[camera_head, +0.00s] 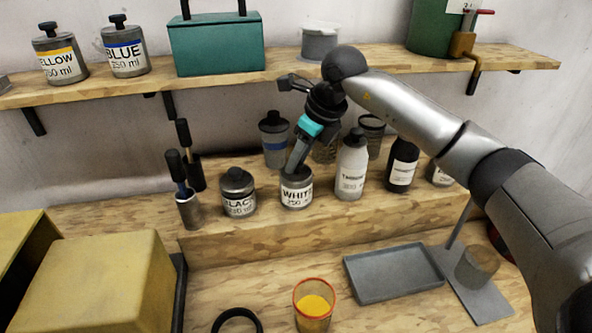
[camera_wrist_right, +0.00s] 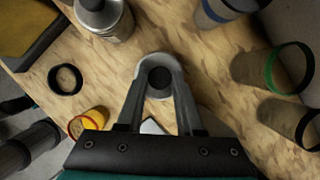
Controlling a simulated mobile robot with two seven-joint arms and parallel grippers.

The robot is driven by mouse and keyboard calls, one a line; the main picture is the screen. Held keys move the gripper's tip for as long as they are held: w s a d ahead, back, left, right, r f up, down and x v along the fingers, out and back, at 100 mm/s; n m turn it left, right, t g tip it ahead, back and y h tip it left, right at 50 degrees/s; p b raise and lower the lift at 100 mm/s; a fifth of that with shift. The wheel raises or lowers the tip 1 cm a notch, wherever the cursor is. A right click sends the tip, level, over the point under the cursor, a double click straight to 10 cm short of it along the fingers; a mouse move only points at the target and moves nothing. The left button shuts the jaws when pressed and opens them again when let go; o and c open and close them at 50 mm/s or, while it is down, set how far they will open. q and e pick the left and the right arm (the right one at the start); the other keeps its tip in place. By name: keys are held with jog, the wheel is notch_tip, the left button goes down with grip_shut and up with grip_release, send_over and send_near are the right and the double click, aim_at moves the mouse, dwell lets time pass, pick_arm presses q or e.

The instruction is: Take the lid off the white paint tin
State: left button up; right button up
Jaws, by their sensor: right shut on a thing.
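The white paint tin (camera_head: 296,194) stands on the raised wooden step, upright, its "WHITE 250 ml" label facing me. My right gripper (camera_head: 293,168) reaches down onto its top from above. In the right wrist view, the gripper (camera_wrist_right: 160,82) is shut on the dark round knob of the tin's lid, with grey metal around it. The lid seems to sit on the tin, but the fingers partly hide its rim, so I cannot tell whether there is a gap. My left gripper is not in view.
A black paint tin (camera_head: 238,193) stands close left and a thinner bottle (camera_head: 351,170) close right. A blue-banded tin (camera_head: 275,142) is behind. Below lie a grey tray (camera_head: 393,273), a glass with orange contents (camera_head: 313,308) and a black ring (camera_head: 237,318). A shelf (camera_head: 200,80) runs above.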

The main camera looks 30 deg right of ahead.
grip_shut()
jog(key=shift+r, duration=0.15)
